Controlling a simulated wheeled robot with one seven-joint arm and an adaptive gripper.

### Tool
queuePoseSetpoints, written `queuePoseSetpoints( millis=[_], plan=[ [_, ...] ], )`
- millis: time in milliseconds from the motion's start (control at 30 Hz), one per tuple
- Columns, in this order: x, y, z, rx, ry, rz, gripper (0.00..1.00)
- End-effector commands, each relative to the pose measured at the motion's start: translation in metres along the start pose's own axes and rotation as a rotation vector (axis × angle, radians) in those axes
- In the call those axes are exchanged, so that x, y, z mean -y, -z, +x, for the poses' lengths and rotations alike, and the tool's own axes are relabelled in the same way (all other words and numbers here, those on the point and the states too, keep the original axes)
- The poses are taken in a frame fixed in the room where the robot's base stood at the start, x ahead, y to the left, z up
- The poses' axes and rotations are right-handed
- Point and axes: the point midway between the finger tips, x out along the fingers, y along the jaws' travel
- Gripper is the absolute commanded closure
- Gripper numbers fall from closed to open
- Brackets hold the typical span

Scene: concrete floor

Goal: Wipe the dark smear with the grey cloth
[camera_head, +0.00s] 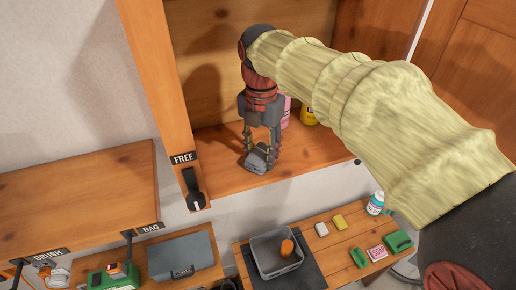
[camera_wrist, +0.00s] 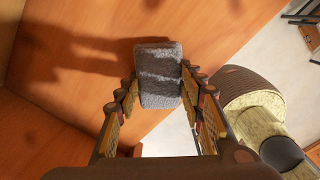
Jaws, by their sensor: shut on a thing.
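The grey cloth (camera_head: 262,158) is a small folded pad between the fingertips of my gripper (camera_head: 262,148), low over the wooden shelf of the open cabinet. In the wrist view the cloth (camera_wrist: 158,75) shows as a thick, fuzzy grey block with paler bands. The fingers of my gripper (camera_wrist: 160,88) are shut on it from both sides. I cannot tell whether the cloth touches the shelf board (camera_wrist: 90,75). A broad dark shadow lies on the board beside the cloth. I cannot make out the dark smear in either view.
A pink bottle (camera_head: 286,111) and a yellow bottle (camera_head: 308,115) stand behind my gripper. The cabinet's left post (camera_head: 160,70) bears a FREE label and a black handle (camera_head: 194,190). Below, a bench holds a grey bin (camera_head: 258,254) and several small items. Bare shelf shows right of my gripper.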

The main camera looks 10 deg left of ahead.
Motion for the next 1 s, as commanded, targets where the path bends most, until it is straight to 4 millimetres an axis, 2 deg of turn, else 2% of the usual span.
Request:
queuePoseSetpoints(
  millis=[267,667,1000],
  plan=[
    [0.007,0.007,0.0,0.001,-0.001,0.0,0.82],
    [0.028,0.026,0.004,0.0,0.0,0.0,0.82],
    [0.022,0.03,0.001,-0.002,0.002,0.0,0.82]
  ],
)
